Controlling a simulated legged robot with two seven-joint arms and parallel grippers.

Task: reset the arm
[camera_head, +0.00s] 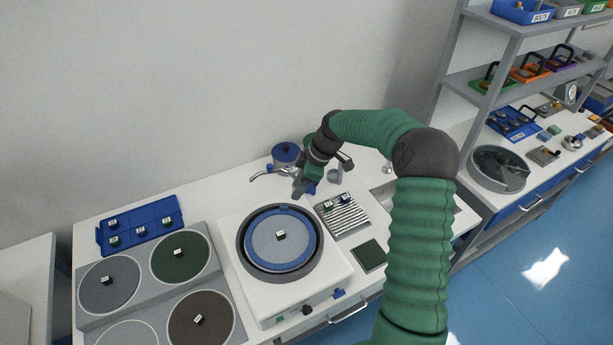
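My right arm, in green sleeves with dark joints, rises from the lower right and bends over the bench. My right gripper (302,187) hangs at the back of the bench, behind the round polishing machine (330,277) and close to a blue-lidded pot. Its fingers are small and partly merge with things behind them, so I cannot tell whether they are open or shut. A small sample block (280,235) lies on the machine's grey disc, apart from the gripper. My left gripper is not in view.
A blue tray (160,238) with several samples and several round discs (180,259) are at the left. A blue-lidded pot (286,153) stands at the back. A ribbed rack (345,222) and dark green pad (369,256) lie right of the machine. Shelving (477,84) stands at the right.

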